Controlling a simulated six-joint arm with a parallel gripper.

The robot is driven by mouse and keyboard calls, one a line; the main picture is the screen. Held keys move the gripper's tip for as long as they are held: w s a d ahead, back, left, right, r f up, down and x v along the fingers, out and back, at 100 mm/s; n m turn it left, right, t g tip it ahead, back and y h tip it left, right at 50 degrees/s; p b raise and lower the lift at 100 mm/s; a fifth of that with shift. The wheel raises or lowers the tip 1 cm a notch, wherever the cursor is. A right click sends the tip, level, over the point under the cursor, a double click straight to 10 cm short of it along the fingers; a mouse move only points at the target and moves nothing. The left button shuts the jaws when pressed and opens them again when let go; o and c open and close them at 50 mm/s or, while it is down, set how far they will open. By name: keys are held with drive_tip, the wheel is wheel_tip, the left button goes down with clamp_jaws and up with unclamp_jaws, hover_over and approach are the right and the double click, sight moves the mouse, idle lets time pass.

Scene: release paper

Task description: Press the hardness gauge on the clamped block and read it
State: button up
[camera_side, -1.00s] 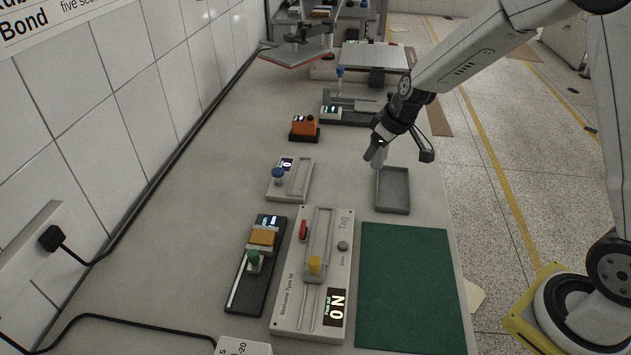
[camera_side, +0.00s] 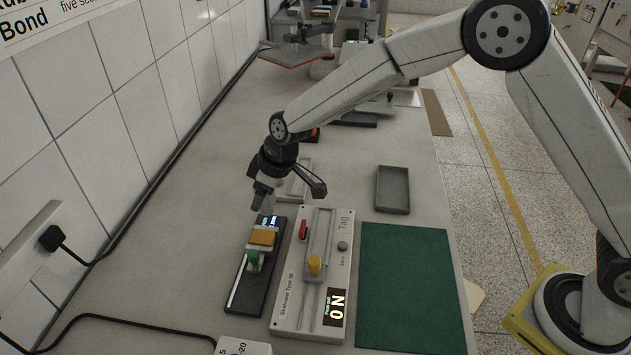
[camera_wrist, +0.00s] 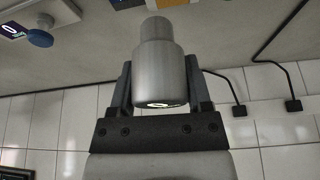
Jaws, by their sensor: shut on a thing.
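My gripper (camera_side: 263,190) is shut on the hardness gauge, a silver stepped cylinder (camera_wrist: 160,65) with a small lit display on its near end. The gauge shows in the side view as a small pale shape (camera_side: 262,204) under the fingers; its reading is too small to make out. The orange-yellow block (camera_side: 262,237) sits in a black clamp fixture (camera_side: 240,291) with a green knob (camera_side: 254,257) and a small lit display. My gripper is above and just behind the fixture's far end. I see no contact between gauge and block.
A pale tester (camera_side: 285,318) with a red lever and yellow knob stands right of the fixture. A green mat (camera_side: 408,285) and an empty grey tray (camera_side: 392,190) lie further right. A unit with a blue knob (camera_wrist: 40,38) is partly hidden behind my arm in the side view.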

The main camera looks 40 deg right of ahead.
drive_tip(key=shift+s+a+f, duration=0.1)
drive_tip(key=shift+s+a, duration=0.05)
drive_tip(key=shift+a, duration=0.95)
drive_tip(key=shift+f, duration=0.15)
drive_tip(key=shift+f, duration=2.4)
drive_tip(key=shift+f, duration=0.55)
drive_tip(key=shift+s+d+f, duration=0.1)
drive_tip(key=shift+s+f, duration=0.05)
drive_tip(key=shift+f, duration=0.1)
idle(1.2)
drive_tip(key=shift+r, duration=0.1)
idle(0.6)
drive_tip(key=o, duration=1.2)
drive_tip(key=shift+r, duration=0.1)
